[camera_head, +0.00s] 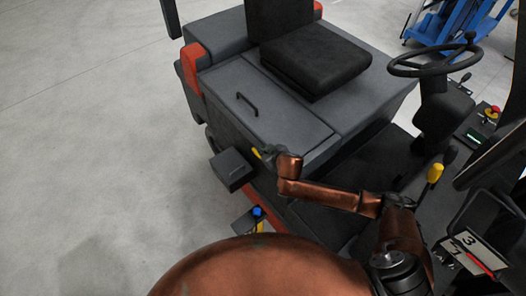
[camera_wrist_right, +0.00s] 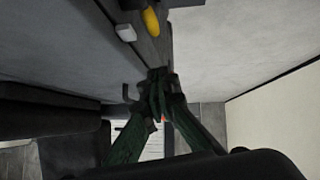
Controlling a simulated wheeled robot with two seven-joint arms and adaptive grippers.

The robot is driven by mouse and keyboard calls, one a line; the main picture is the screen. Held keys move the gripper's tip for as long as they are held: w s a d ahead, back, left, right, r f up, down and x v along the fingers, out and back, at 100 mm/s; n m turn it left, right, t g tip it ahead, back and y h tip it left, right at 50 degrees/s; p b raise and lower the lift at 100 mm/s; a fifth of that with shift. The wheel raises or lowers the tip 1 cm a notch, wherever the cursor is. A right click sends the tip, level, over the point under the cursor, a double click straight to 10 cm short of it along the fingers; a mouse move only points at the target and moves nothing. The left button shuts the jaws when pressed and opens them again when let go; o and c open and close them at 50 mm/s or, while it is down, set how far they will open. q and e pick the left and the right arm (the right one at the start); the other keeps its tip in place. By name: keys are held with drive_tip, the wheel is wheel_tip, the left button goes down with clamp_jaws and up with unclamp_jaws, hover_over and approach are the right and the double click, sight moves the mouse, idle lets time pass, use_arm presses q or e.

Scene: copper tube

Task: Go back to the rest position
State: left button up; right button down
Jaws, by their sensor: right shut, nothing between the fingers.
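My right arm reaches across the side of a grey and orange vehicle (camera_head: 232,62) in the head view. My right gripper (camera_head: 264,151) is small and dark there, close to the vehicle's side. In the right wrist view the right gripper's two green-black fingers (camera_wrist_right: 158,80) meet at their tips and hold nothing. A small yellow part (camera_head: 256,153) shows beside the gripper in the head view. A yellow part (camera_wrist_right: 151,20) also shows beyond the fingertips in the wrist view. My left gripper is not in either view.
A black seat (camera_head: 316,58), a steering wheel (camera_head: 432,58) and a yellow lever (camera_head: 434,173) are on the vehicle. A blue frame (camera_head: 450,22) stands behind. The concrete floor (camera_head: 85,130) at left is clear.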

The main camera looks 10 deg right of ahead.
drive_tip(key=shift+s+d+r, duration=0.1)
drive_tip(key=shift+s+r, duration=0.3)
drive_tip(key=shift+r, duration=0.05)
